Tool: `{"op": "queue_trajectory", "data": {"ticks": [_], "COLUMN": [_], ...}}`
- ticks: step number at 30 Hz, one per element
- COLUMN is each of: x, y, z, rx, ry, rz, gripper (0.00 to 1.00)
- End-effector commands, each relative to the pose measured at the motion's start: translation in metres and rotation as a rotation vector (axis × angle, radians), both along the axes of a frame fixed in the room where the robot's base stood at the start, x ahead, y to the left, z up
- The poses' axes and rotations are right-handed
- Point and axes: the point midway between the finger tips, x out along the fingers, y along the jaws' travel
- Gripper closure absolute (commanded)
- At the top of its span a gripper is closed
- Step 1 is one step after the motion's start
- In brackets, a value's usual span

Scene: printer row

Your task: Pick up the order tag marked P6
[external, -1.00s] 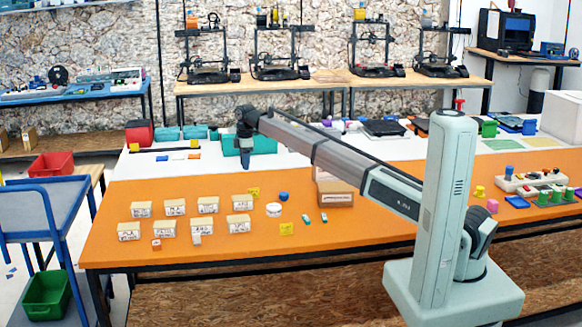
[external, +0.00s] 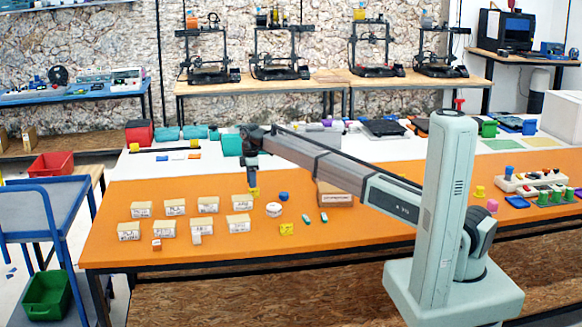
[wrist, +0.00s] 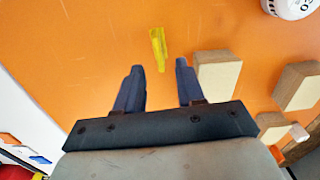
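One yellow tag (external: 254,192) lies on the orange table mat, right below my gripper (external: 252,178). A second yellow tag (external: 287,229) lies nearer the front edge. The marks are too small to read, so I cannot tell which tag is P6. In the wrist view the first yellow tag (wrist: 158,45) lies just beyond the fingertips, lined up with the gap between them. My gripper (wrist: 158,68) is open and empty, pointing down above the mat. I cannot tell its exact height over the tag.
Several labelled pale boxes (external: 208,204) stand in rows to the left. A white round container (external: 274,209), a blue piece (external: 283,196) and small green pieces (external: 307,219) lie to the right. A cardboard box (external: 335,196) stands farther right.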

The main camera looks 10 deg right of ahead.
Motion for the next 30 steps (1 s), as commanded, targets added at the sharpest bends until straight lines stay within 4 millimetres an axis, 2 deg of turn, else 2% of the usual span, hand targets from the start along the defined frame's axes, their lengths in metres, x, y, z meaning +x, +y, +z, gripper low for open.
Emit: {"op": "queue_trajectory", "data": {"ticks": [7,12,20,30], "x": [0.0,0.001,0.001,0.001], "y": [-0.009,-0.008,-0.008,-0.008], "z": [-0.027,-0.047,-0.049,-0.049], "rx": [-0.001,0.0,0.0,0.0], "ry": [0.002,0.001,0.0,0.0], "rz": [0.0,0.0,0.0,0.0], "gripper": [0.62,0.62,0.62,0.94]}}
